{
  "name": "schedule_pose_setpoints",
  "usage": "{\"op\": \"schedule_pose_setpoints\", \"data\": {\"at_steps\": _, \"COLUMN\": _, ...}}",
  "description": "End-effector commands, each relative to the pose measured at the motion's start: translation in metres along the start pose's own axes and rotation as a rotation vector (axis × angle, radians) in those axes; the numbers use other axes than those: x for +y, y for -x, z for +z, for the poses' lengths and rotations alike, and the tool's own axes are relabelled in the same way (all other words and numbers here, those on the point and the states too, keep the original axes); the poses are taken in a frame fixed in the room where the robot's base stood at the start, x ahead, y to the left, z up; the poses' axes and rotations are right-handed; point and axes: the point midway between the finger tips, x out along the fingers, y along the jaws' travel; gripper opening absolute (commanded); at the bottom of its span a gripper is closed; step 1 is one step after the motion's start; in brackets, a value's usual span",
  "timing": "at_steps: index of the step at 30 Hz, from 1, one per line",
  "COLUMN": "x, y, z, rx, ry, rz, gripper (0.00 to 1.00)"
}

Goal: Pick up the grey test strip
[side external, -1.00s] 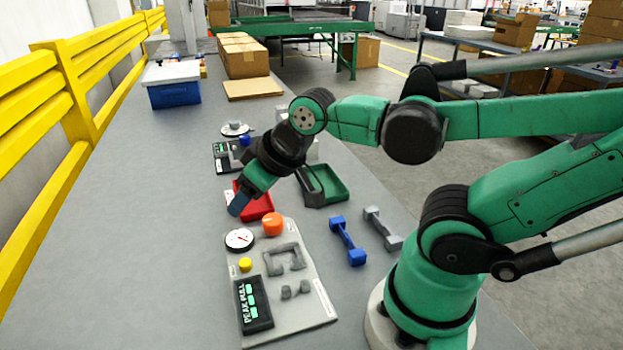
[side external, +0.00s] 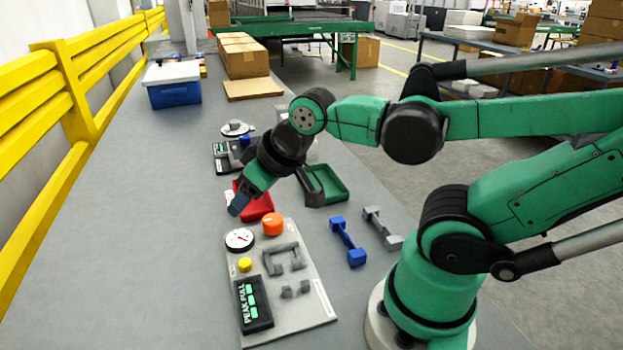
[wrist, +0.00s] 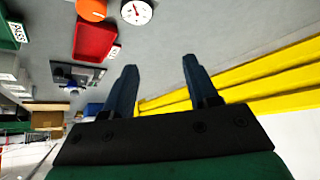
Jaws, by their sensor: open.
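The grey test strip (side external: 382,228) lies on the bench in the side view, a dumbbell-shaped bar with blocky ends. A similar blue strip (side external: 348,241) lies just left of it. My gripper (side external: 238,204) is in the air over the bench near the red tray, well left of both strips. In the wrist view my gripper (wrist: 158,75) has two dark blue fingers set apart with nothing between them. Neither strip shows in the wrist view.
A tester plate (side external: 305,310) with an orange knob (side external: 273,223) and dial (side external: 240,239) lies left of the strips. A red tray (side external: 258,206) and a green tray (side external: 334,190) stand behind. A yellow rail (side external: 75,95) runs along the far left.

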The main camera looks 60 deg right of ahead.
Motion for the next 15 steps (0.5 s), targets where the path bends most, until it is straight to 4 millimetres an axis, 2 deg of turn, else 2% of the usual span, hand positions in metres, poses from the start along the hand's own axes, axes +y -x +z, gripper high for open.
{"op": "schedule_pose_setpoints", "data": {"at_steps": 2, "x": 0.000, "y": 0.000, "z": 0.000, "rx": 0.000, "ry": 0.000, "rz": 0.000, "gripper": 0.53}}
{"op": "schedule_pose_setpoints", "data": {"at_steps": 3, "x": 0.000, "y": 0.000, "z": 0.000, "rx": 0.000, "ry": 0.000, "rz": 0.000, "gripper": 0.45}}
{"op": "schedule_pose_setpoints", "data": {"at_steps": 11, "x": 0.002, "y": 0.000, "z": 0.000, "rx": -0.005, "ry": -0.004, "rz": 0.004, "gripper": 0.45}}
{"op": "schedule_pose_setpoints", "data": {"at_steps": 13, "x": 0.009, "y": -0.002, "z": 0.001, "rx": -0.030, "ry": -0.020, "rz": 0.021, "gripper": 0.45}}
{"op": "schedule_pose_setpoints", "data": {"at_steps": 15, "x": 0.025, "y": -0.005, "z": 0.005, "rx": -0.088, "ry": -0.058, "rz": 0.057, "gripper": 0.45}}
